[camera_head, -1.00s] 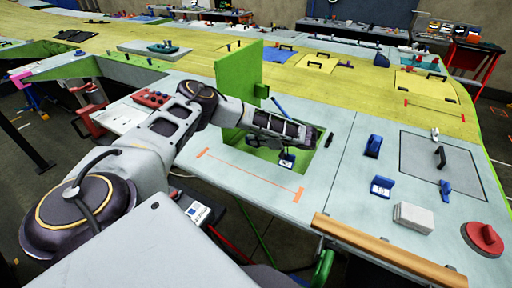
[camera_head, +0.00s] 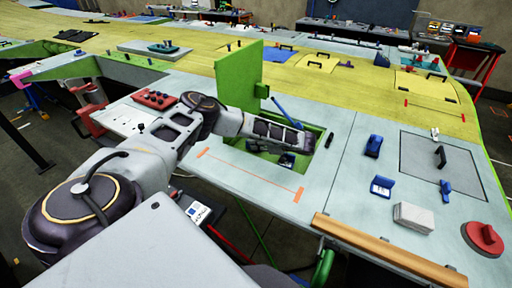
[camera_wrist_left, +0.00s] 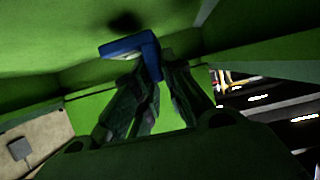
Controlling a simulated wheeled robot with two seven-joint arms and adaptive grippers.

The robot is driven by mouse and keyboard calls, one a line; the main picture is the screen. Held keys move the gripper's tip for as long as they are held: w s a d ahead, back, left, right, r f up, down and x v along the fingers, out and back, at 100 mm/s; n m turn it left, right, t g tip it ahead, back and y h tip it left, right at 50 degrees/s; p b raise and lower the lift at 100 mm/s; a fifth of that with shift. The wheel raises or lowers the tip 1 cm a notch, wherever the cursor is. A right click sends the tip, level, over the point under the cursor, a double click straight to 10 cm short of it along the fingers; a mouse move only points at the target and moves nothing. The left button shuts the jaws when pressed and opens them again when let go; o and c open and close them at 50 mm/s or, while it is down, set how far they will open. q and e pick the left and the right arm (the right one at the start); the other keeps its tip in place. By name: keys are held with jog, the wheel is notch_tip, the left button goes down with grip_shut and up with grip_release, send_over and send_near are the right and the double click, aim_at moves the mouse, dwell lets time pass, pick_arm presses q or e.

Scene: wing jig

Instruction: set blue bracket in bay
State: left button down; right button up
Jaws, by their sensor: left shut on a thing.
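My left gripper (camera_head: 286,160) reaches down into the green-lined bay (camera_head: 321,158), below the level of the pale panel. In the left wrist view my left gripper (camera_wrist_left: 155,78) is shut on the blue bracket (camera_wrist_left: 130,46), which sits at the fingertips in front of a green wall. A dark shadow lies on the green surface close to the bracket. In the head view the held bracket is mostly hidden by the gripper and in shade, so I cannot tell whether it touches the bay. My right gripper is not in view.
A green upright panel (camera_head: 238,82) stands at the bay's back left. Other blue brackets (camera_head: 373,146) (camera_head: 382,186) and a white block (camera_head: 413,217) sit on the panel to the right. A wooden rail (camera_head: 385,250) runs along the front edge.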

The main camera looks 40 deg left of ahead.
pick_arm(q)
jog(key=shift+f, duration=0.9)
jog(key=c, duration=1.5)
grip_release()
jog(key=shift+f, duration=0.1)
jog(key=shift+v, duration=3.75)
